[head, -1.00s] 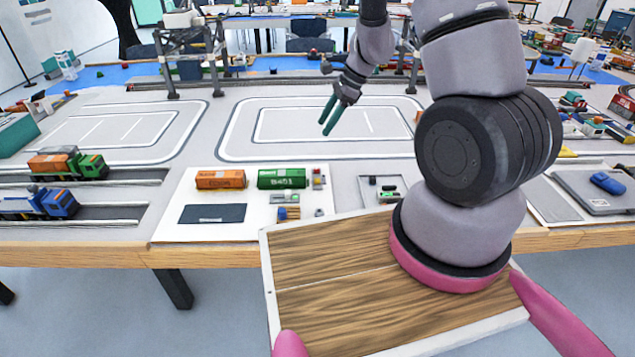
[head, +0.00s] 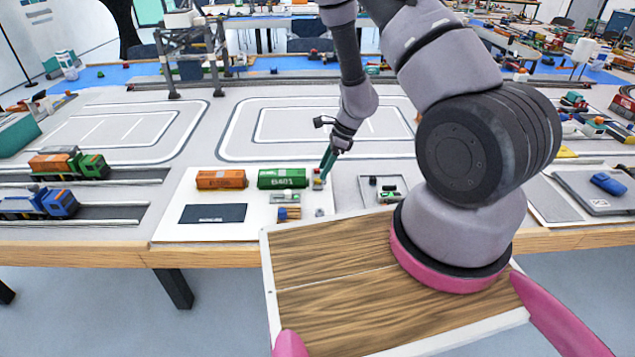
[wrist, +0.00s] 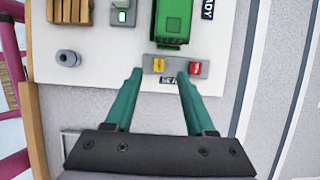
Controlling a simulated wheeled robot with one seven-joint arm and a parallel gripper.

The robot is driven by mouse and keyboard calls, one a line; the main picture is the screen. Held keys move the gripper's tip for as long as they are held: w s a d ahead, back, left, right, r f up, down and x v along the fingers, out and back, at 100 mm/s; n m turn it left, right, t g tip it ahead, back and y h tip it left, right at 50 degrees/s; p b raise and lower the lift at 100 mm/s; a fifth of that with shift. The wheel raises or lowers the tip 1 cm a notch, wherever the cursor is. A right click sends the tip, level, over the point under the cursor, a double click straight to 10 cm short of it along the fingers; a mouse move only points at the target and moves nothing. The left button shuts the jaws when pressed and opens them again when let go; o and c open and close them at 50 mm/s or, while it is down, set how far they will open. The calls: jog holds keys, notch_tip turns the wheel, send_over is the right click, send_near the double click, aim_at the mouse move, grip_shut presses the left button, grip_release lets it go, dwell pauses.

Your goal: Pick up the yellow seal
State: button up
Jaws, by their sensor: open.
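The yellow seal (wrist: 159,67) is a small block on a grey holder (wrist: 174,66) in the wrist view, beside a red seal (wrist: 195,69) on the same holder. My gripper (wrist: 160,76) has its two green fingers apart and empty. In the head view my gripper (head: 325,172) is over the right part of the white board, and the yellow seal is too small and covered to make out clearly there.
A green container (head: 282,179) and an orange container (head: 220,180) stand on the white board (head: 250,228), left of my gripper. A grey peg-like part (wrist: 67,58) and a small device with a green light (wrist: 122,15) are near the seals. Trucks (head: 68,163) stand farther left.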

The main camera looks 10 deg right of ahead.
aim_at(318, 179)
jog(key=x, duration=0.3)
jog(key=shift+f, duration=0.2)
jog(key=shift+c, duration=0.3)
grip_shut()
jog(key=shift+r, duration=0.1)
